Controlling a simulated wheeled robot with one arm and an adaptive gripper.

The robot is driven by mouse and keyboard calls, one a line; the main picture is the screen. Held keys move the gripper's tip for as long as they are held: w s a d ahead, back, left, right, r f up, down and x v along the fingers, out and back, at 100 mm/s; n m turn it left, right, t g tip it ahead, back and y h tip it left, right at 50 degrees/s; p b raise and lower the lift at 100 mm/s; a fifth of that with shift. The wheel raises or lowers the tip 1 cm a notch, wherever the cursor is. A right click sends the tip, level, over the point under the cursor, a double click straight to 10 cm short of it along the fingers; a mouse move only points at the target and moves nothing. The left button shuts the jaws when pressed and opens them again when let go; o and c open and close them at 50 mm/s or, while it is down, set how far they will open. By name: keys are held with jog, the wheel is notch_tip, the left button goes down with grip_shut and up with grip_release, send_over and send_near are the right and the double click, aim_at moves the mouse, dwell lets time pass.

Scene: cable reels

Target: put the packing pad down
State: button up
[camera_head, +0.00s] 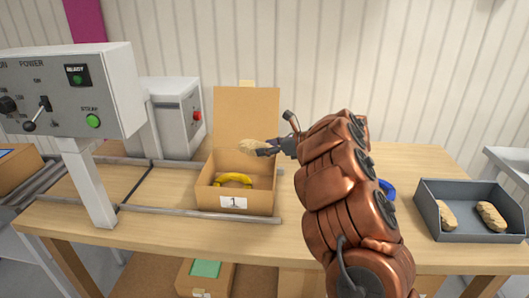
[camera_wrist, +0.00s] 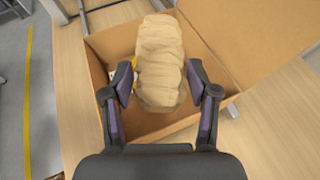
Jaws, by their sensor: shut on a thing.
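The packing pad (camera_wrist: 160,62) is a crumpled tan paper roll. My gripper (camera_wrist: 163,85) is shut on it, with one finger on each side, and holds it over the open cardboard box in the wrist view. In the head view the pad (camera_head: 253,146) is above the box (camera_head: 236,201) near its back, and my gripper (camera_head: 268,149) reaches it from the right. The box has its lid flap standing up and a label marked 1 on its front. A yellow curved thing (camera_head: 234,180) lies inside it; in the wrist view the pad hides most of it.
A grey tray (camera_head: 480,236) with two more tan pads (camera_head: 491,216) stands at the right of the table. A blue object (camera_head: 387,188) sits partly behind my arm. A control panel (camera_head: 65,92) stands at the left, and metal rails (camera_head: 165,210) run beside the box.

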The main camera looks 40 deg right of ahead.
aim_at(265, 159)
jog(key=shift+w+a+f, duration=0.1)
jog(key=shift+w+a, duration=0.1)
jog(key=shift+w, duration=0.3)
notch_tip(265, 159, down, 3)
jog(key=shift+f+p, duration=0.2)
jog(key=shift+p, duration=0.7)
jog(key=shift+f, duration=0.1)
jog(key=shift+f+b, duration=0.6)
jog(key=shift+b, duration=0.65)
jog(key=o, duration=0.9)
jog(key=shift+r+p, duration=0.2)
jog(key=shift+p, duration=0.1)
